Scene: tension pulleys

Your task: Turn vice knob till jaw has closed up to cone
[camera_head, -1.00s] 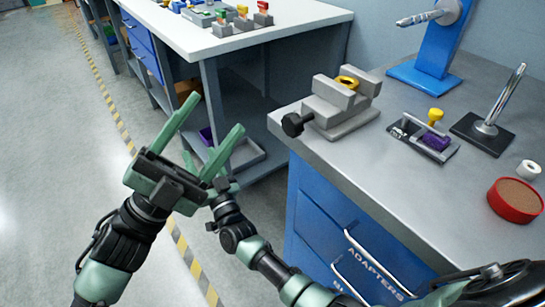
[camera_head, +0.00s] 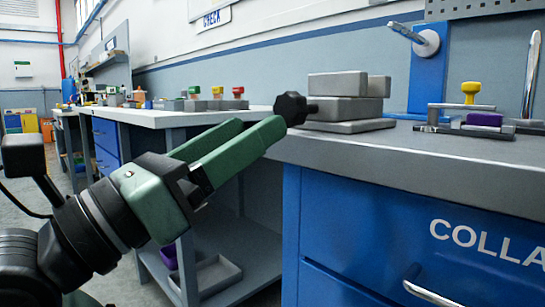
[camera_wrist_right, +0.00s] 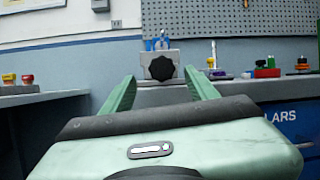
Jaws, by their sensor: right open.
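The grey vice (camera_head: 338,110) sits near the front edge of the grey workbench in the head view, its black knob (camera_head: 291,108) sticking out to the left. The knob also shows face-on in the right wrist view (camera_wrist_right: 161,68). My right gripper (camera_head: 262,125) is open, its green fingers pointing at the knob from the lower left. In the right wrist view the knob appears between the fingertips (camera_wrist_right: 160,80), apparently just beyond them; I cannot tell whether they touch it. The cone and the jaw gap are hidden from this low angle. My left gripper is not in view.
On the workbench (camera_head: 420,150), right of the vice, stand a blue stand (camera_head: 428,75) and a small fixture with a yellow knob (camera_head: 471,90) and purple block. Another white table (camera_head: 165,117) stands behind at left. Blue drawers (camera_head: 370,240) lie below the workbench.

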